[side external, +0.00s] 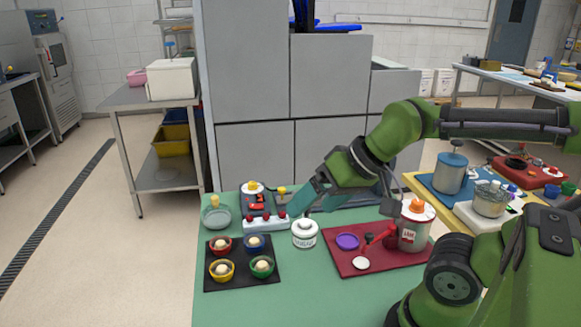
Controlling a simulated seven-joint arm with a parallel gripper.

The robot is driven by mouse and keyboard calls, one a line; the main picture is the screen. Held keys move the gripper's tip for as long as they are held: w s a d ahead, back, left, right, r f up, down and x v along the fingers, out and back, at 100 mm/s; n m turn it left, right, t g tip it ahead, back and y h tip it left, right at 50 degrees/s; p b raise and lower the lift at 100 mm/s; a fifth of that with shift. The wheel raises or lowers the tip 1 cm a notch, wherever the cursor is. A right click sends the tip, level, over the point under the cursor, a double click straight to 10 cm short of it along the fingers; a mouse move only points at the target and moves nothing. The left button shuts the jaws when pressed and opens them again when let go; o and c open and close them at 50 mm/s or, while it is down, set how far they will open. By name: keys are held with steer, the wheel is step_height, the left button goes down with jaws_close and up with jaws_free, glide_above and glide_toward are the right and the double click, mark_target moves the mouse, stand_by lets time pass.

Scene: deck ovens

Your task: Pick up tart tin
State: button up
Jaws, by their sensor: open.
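Several small round tins hold pale dough balls on a black tray (212,280) at the front left of the green table. They are a red tin (213,250), a blue tin (247,246), a yellow tin (213,275) and a green tin (270,270). I cannot tell which one is the tart tin. My gripper (312,205) is open and seems empty, with teal fingers pointing down toward the table. It is to the right of and behind the tray, apart from the tins, above or behind a white lidded jar (305,237).
A white box with red knobs (262,225) lies behind the black tray, beside a pale bowl (216,218). A red tray (345,268) at right carries a purple disc (347,241) and a jam canister (411,236). The green table's front (270,308) is clear.

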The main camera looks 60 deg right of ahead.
steer(key=m+g, duration=0.3)
steer(key=m, duration=2.4)
glide_toward(222, 239)
steer(key=a+f, duration=0.1)
steer(key=f, duration=0.1)
steer(key=w+a+f, duration=0.1)
steer(key=f, duration=0.1)
steer(key=a+f, duration=0.1)
steer(key=f, duration=0.2)
steer(key=shift+w+a, duration=0.15)
steer(key=shift+w, duration=0.15)
steer(key=c, duration=1.1)
